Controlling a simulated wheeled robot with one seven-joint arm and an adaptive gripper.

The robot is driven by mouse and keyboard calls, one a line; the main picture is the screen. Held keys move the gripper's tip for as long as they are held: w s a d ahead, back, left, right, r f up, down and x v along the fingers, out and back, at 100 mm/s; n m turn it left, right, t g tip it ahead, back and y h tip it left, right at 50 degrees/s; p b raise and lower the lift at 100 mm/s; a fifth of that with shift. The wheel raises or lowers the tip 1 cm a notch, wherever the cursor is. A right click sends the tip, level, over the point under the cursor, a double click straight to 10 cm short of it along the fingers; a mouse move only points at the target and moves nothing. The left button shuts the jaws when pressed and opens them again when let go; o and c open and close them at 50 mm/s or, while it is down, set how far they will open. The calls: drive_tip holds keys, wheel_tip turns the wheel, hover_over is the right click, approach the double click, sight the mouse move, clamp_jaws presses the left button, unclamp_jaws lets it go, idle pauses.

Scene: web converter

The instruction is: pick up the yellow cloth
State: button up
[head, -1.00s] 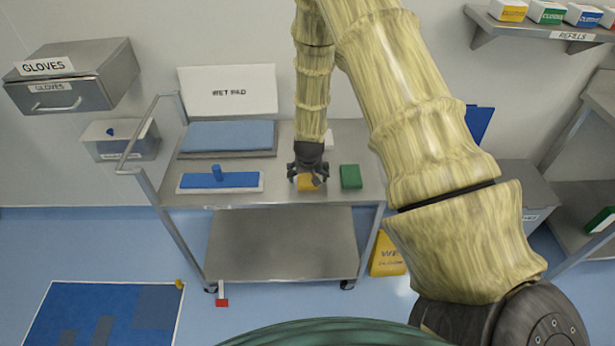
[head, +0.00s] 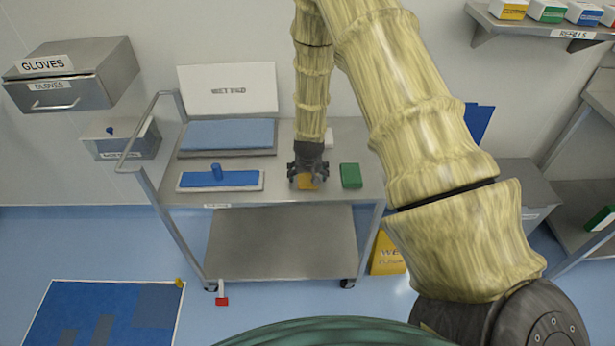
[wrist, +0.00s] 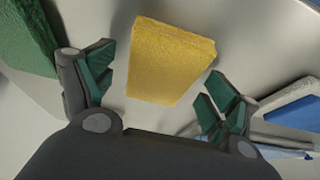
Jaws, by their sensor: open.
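The yellow cloth (head: 306,182) is a flat folded block lying on the top of the steel cart (head: 330,193). My gripper (head: 308,176) is over it in the head view and hides part of it. In the wrist view the yellow cloth (wrist: 170,62) lies just beyond and between the fingertips of my open gripper (wrist: 155,92). The fingers stand to either side of it, with clear space on both sides. No contact with the cloth shows.
A green cloth (head: 351,176) lies close by on the right; it also shows in the wrist view (wrist: 25,38). A blue-topped mop head (head: 219,180) lies to the left, before a blue wet pad (head: 228,134). A yellow sign (head: 387,255) stands on the floor beside the cart.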

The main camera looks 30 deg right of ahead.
sight(308, 175)
drive_tip(key=c, duration=1)
drive_tip(key=shift+r, duration=0.15)
drive_tip(key=shift+r, duration=0.25)
drive_tip(key=shift+w, duration=0.1)
drive_tip(key=shift+r+b, duration=0.3)
wheel_tip(308, 175, up, 3)
drive_tip(key=shift+a+f+b, duration=0.1)
drive_tip(key=shift+f+b, duration=0.05)
drive_tip(key=shift+b, duration=0.55)
drive_tip(key=s+a+r+b, duration=0.1)
drive_tip(key=s+a+b, duration=0.3)
drive_tip(key=s+a, duration=0.5)
drive_tip(key=s, duration=0.4)
drive_tip(key=shift+a+r+b, duration=0.2)
drive_tip(key=shift+r+b, duration=0.05)
drive_tip(key=shift+b, duration=0.05)
